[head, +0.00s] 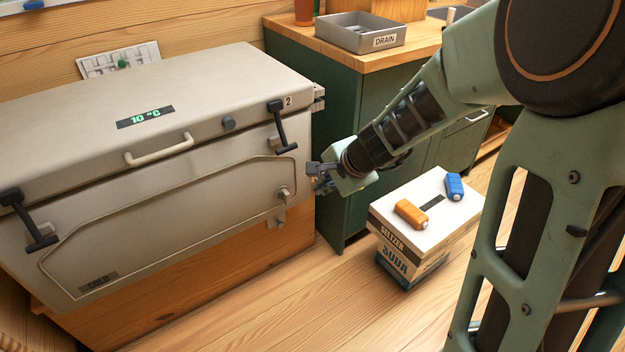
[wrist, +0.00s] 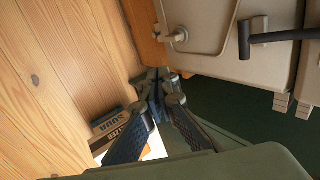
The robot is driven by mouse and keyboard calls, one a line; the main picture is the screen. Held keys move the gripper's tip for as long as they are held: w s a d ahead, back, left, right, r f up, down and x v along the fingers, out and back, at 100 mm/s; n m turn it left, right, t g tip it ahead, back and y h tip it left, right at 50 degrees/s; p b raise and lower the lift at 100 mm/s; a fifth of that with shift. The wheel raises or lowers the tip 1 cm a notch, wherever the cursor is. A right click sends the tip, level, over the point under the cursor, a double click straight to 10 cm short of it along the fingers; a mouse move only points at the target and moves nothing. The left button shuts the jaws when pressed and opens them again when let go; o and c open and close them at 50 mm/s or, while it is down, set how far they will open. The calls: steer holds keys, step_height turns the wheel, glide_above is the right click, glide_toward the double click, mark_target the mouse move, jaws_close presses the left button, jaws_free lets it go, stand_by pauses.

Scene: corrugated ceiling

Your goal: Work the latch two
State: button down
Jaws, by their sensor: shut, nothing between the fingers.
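Latch two (head: 281,126) is a dark T-shaped handle on the right front of a beige chest cooler (head: 220,95), beside the number 2. Its bar hangs down over the front face. The latch also shows at the upper right of the wrist view (wrist: 270,38). My gripper (head: 313,178) is shut and empty, to the right of the cooler's front right corner and lower than the latch. In the wrist view its fingers (wrist: 160,88) meet near the middle, apart from the latch. A second dark latch (head: 30,222) is at the cooler's left end.
A seltzer and soda box (head: 412,250) stands on the wooden floor below my arm, with an orange item (head: 411,213) and a blue item (head: 454,187) on top. A green cabinet (head: 343,150) with a drain tray (head: 360,33) stands right of the cooler. The front floor is clear.

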mark_target(288, 149)
steer(key=d+r+n+h+p, duration=0.2)
steer(key=d+r+n+p, duration=0.25)
steer(key=n+p, duration=0.4)
steer(key=w+a+r+n+t+y+p, duration=0.25)
steer(key=a+r+n+p, duration=0.3)
steer(key=r+n, duration=0.35)
steer(key=shift+n+y, duration=0.25)
steer(key=shift+y, duration=0.2)
steer(key=b+x, duration=0.2)
steer(key=x, duration=0.2)
steer(key=b+x, duration=0.3)
steer(key=x, duration=0.1)
steer(key=s+f+b+x, duration=0.1)
steer(key=b+x, duration=0.1)
steer(key=x, duration=0.3)
steer(key=shift+a, duration=0.25)
steer(key=shift+w+a+f, duration=0.15)
steer(key=shift+w+f, duration=0.05)
steer(key=shift+w, duration=0.1)
